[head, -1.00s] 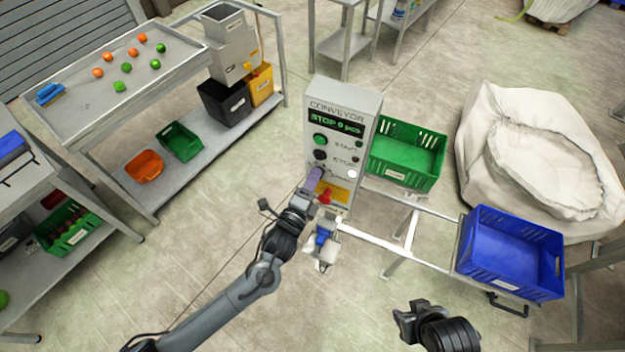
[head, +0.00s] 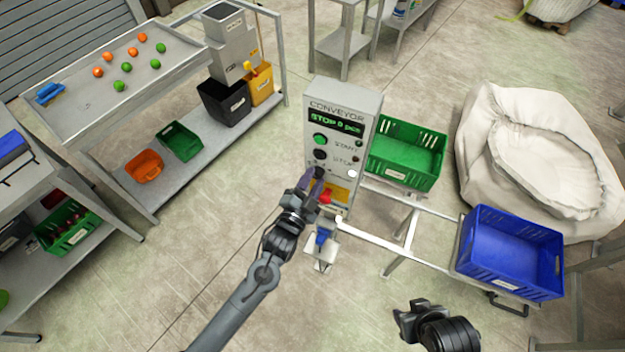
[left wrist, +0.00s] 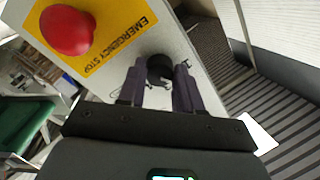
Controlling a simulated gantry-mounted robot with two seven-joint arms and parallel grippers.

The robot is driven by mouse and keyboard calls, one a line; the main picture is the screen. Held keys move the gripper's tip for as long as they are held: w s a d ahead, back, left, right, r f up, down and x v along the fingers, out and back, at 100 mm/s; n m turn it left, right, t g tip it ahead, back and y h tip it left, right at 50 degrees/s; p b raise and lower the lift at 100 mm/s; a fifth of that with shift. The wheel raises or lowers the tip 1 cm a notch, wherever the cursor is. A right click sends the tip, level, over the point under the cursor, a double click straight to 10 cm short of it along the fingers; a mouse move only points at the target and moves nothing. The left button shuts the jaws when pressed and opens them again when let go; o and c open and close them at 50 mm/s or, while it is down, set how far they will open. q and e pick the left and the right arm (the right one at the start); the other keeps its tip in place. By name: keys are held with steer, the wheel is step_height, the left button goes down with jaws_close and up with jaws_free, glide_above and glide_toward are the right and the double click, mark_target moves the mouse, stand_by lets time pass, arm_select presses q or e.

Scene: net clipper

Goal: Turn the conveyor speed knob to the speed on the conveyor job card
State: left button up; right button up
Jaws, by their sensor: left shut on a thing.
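The conveyor control box (head: 342,128) stands upright in the middle of the head view. Its display (head: 336,123) appears to read STOP with a count of 0 pcs. The black speed knob (left wrist: 160,68) shows in the left wrist view, with a dial scale around it. My left gripper (head: 317,177) is at the box's lower front, its two fingers closed on the knob's sides; the gripper also shows in the left wrist view (left wrist: 158,80). The knob's setting is unreadable. My right gripper (head: 408,316) hangs apart at the lower right; its jaw opening is unclear. I cannot make out a job card.
A red emergency stop button (left wrist: 68,30) on a yellow plate sits close beside the knob. Green start (head: 320,138) and black stop (head: 320,154) buttons are above. A green crate (head: 408,150) and a blue crate (head: 508,250) stand to the right.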

arm_select(q)
steer(key=n, duration=0.3)
steer(key=shift+n, duration=0.3)
steer(key=shift+f+n, duration=0.1)
steer(key=shift+n, duration=1.3)
steer(key=o, duration=1)
steer(key=shift+o, duration=0.2)
steer(key=shift+s, duration=0.2)
steer(key=b+v, duration=0.1)
steer(key=v, duration=0.9)
steer(key=shift+s, duration=0.3)
